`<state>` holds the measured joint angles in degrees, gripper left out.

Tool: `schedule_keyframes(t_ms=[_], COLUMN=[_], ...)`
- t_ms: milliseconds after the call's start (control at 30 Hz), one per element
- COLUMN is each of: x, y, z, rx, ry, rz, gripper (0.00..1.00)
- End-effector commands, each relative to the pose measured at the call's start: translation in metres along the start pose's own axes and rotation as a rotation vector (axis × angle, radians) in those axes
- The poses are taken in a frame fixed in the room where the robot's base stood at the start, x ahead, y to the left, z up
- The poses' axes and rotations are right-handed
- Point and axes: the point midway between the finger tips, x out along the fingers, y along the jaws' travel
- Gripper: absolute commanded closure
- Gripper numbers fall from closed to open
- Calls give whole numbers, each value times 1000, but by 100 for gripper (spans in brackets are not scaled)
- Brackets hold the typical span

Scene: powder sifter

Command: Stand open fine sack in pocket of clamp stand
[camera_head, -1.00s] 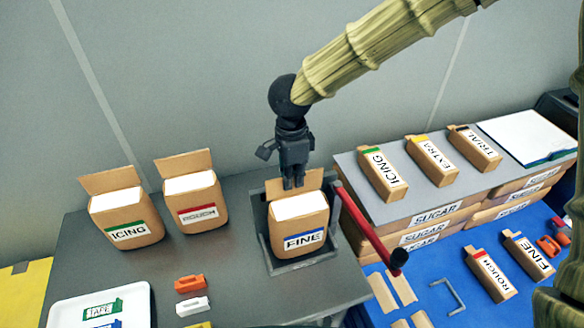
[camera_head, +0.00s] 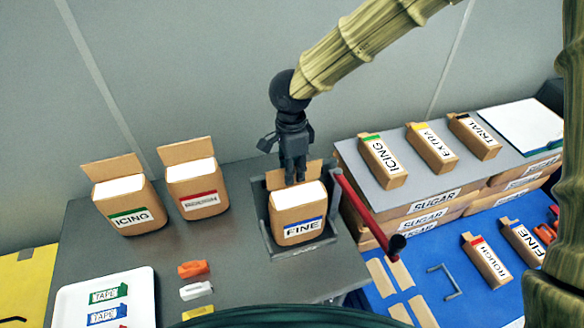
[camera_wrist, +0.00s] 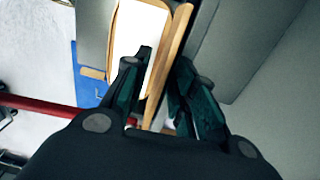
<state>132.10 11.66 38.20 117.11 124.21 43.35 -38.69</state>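The open fine sack (camera_head: 299,213), brown with a blue-striped FINE label and white contents, stands upright in the pocket of the grey clamp stand (camera_head: 263,224). Its back flap (camera_head: 275,180) is raised. The stand's red lever (camera_head: 362,212) with a black knob is at the right of the sack. My gripper (camera_head: 294,180) points down at the sack's back edge. In the wrist view the fingers (camera_wrist: 163,65) straddle the sack's brown back wall, with a strip of white visible between one finger and the wall, so they look slightly open. The sack's base is partly hidden by the stand's front.
Open ICING (camera_head: 127,203) and ROUGH (camera_head: 196,190) sacks stand at the left. A white tray with tape pieces (camera_head: 140,290) and small clips (camera_head: 194,269) lie in front. Closed sacks lie on stacked sugar boxes (camera_head: 432,200) and the blue mat (camera_head: 432,262) at the right.

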Motion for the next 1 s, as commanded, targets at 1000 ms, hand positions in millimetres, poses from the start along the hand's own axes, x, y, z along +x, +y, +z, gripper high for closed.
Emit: schedule_keyframes(t_ms=[1000], x=[-114], y=[0], z=[0], rx=[2], ry=[-1], rz=[-1], gripper=[73])
